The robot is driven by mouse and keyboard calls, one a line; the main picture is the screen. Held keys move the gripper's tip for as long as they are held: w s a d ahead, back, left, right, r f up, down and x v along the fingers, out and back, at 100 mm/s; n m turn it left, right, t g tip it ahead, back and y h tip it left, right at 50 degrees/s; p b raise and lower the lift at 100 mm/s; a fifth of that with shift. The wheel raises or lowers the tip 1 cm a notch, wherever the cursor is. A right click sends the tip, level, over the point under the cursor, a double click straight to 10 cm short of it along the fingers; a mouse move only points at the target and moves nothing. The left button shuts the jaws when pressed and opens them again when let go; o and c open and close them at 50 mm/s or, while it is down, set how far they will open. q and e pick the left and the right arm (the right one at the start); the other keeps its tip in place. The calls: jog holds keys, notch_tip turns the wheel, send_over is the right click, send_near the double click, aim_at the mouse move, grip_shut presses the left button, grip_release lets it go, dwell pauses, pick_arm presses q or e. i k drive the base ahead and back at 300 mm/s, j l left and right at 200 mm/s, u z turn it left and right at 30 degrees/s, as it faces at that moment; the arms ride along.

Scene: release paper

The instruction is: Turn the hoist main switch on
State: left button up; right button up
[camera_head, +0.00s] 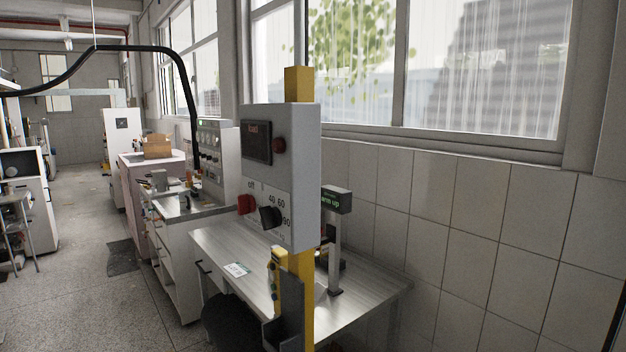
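A grey control box (280,175) is fixed to a yellow post (298,84) in the middle of the view. A red knob (246,204) sits at the lower left of its front, below a printed "off". This looks like the main switch; its exact pointing is too small to tell. A black rotary knob (270,217) beside it has marks such as 40, 60 and 90. Above are a dark display (257,142) with faint red characters and a round dark red button or lamp (279,145). Neither of my grippers is in view.
A yellow pendant control (279,268) hangs on the post below the box, by a grey holder (285,318). Behind stands a metal-topped table (225,247) with a small green-lit display (336,200). A dark stool (233,322) is below. The floor (80,300) at left is largely open.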

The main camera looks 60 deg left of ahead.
aim_at(246, 205)
jog(key=u, duration=2.15)
jog(key=i+j+z, duration=0.25)
jog(key=z, duration=0.2)
jog(key=i+j+z, duration=0.2)
jog(key=j+z, duration=0.25)
jog(key=i+j+z, duration=0.15)
jog(key=j+z, duration=0.25)
jog(key=i+j+z, duration=0.1)
jog(key=j+z, duration=1.25)
jog(key=k+j+z, duration=0.2)
jog(key=j+z, duration=0.25)
jog(key=k+j+z, duration=0.15)
jog(key=j+z, duration=0.25)
jog(key=l, duration=0.1)
